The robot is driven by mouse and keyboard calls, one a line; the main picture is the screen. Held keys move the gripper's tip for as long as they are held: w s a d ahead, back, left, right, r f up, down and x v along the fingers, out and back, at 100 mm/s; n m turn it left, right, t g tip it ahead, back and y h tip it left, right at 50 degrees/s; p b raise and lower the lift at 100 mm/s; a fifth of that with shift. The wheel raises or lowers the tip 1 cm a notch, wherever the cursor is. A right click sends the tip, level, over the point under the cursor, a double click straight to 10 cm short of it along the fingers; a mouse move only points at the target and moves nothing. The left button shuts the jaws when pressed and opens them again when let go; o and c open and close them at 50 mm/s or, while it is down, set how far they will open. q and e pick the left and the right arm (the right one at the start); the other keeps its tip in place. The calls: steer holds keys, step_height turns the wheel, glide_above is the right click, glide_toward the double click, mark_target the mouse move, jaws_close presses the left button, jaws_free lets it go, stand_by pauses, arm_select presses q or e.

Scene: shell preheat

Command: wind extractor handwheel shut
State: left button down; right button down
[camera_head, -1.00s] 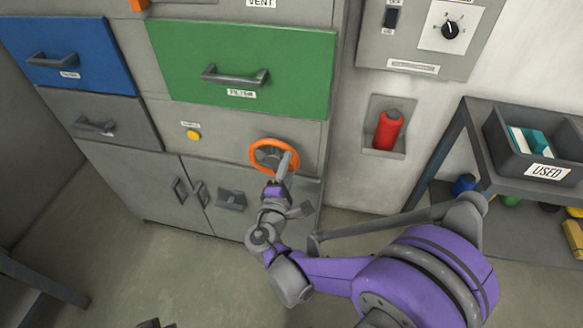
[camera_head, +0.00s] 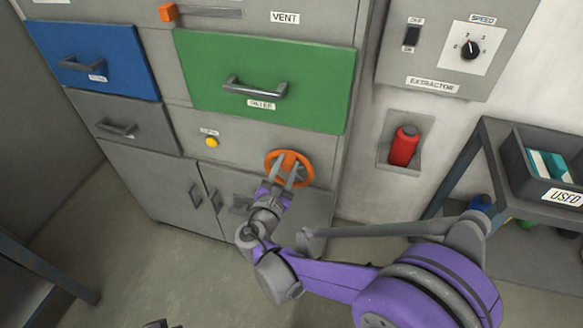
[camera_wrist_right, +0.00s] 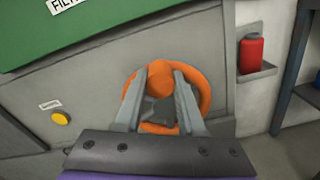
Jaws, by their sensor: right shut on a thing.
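The orange handwheel (camera_head: 309,172) sits on the grey cabinet front below the green drawer.
The green drawer (camera_head: 305,95) and its handle stand out above the wheel. A yellow button (camera_head: 211,142) is to its left. The red cylinder (camera_head: 403,147) sits in a wall recess to the right. A dark shelf (camera_head: 487,150) with the USED bin (camera_head: 516,160) is further right.

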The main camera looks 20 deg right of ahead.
steer(key=shift+w+a+n, duration=0.25)
steer(key=shift+a+n, duration=0.15)
steer(key=shift+n, duration=0.3)
steer(key=c, duration=0.5)
jaws_free()
steer(key=v, duration=1.1)
steer(key=shift+w, duration=0.1)
